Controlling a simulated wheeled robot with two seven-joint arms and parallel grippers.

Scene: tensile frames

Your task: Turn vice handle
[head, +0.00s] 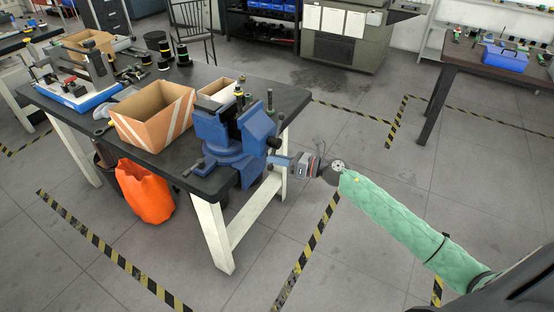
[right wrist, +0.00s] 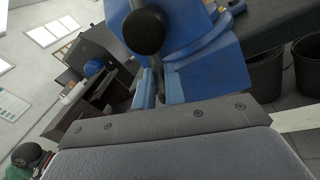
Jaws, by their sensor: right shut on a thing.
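A blue bench vice (head: 212,133) is mounted at the right front corner of the dark workbench, its screw side facing right. Its dark handle (head: 270,99) stands roughly upright at that side, with a round knob at the upper end. My right gripper (head: 274,159) reaches in from the right and is shut on the lower part of the handle. In the right wrist view, the black knob (right wrist: 143,32) and the blue vice body (right wrist: 215,62) lie just beyond the blue fingers (right wrist: 160,88), with the bar running between them. The exact contact is partly hidden. My left gripper is out of view.
The workbench (head: 290,95) also holds an open cardboard box (head: 150,118), a smaller box, dark spools and a blue-based device. Floor to the right is clear up to another table (head: 490,65).

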